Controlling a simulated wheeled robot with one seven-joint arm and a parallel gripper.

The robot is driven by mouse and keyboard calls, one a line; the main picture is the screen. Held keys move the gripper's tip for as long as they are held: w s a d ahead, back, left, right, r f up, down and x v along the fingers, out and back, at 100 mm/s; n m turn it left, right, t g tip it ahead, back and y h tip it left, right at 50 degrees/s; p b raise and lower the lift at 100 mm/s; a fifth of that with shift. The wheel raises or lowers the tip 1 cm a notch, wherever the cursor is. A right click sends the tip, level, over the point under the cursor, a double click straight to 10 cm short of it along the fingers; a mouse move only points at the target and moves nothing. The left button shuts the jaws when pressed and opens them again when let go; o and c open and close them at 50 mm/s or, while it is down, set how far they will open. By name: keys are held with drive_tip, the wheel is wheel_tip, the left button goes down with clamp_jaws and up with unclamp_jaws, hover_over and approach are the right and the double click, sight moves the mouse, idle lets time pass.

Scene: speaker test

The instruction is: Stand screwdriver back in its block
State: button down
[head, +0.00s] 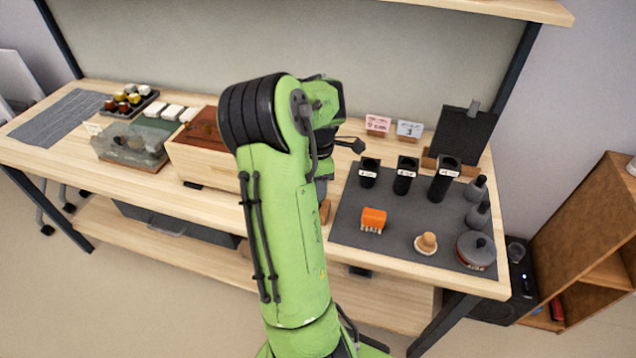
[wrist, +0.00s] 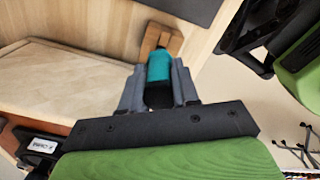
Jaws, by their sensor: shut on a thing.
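The screwdriver's teal and black handle (wrist: 160,68) is between the two grey fingers of my gripper (wrist: 158,86) in the wrist view. My gripper is shut on it. A small wooden block (wrist: 172,42) with a dark gap shows just beyond the handle, near the table edge. The handle overlaps the block in this view; the shaft is hidden, so I cannot tell whether it is in the block. In the head view a bit of brown wood, likely the block (head: 325,211), shows beside my green arm. My arm hides the screwdriver there.
A dark mat (head: 400,222) right of my arm bears black cups, an orange brush (head: 373,219), a wooden knob-like piece (head: 427,243) and a round lidded pot (head: 476,249). A wooden box (head: 205,160) and a clear-lidded container (head: 130,145) stand to the left.

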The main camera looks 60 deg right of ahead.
drive_tip(key=shift+f+b, duration=1.1)
drive_tip(key=shift+f, duration=0.2)
idle(1.4)
drive_tip(key=c, duration=0.8)
unclamp_jaws()
drive_tip(key=shift+o, duration=0.2)
wheel_tip(320, 180, up, 16)
drive_tip(key=p, duration=0.5)
drive_tip(key=shift+f, duration=0.15)
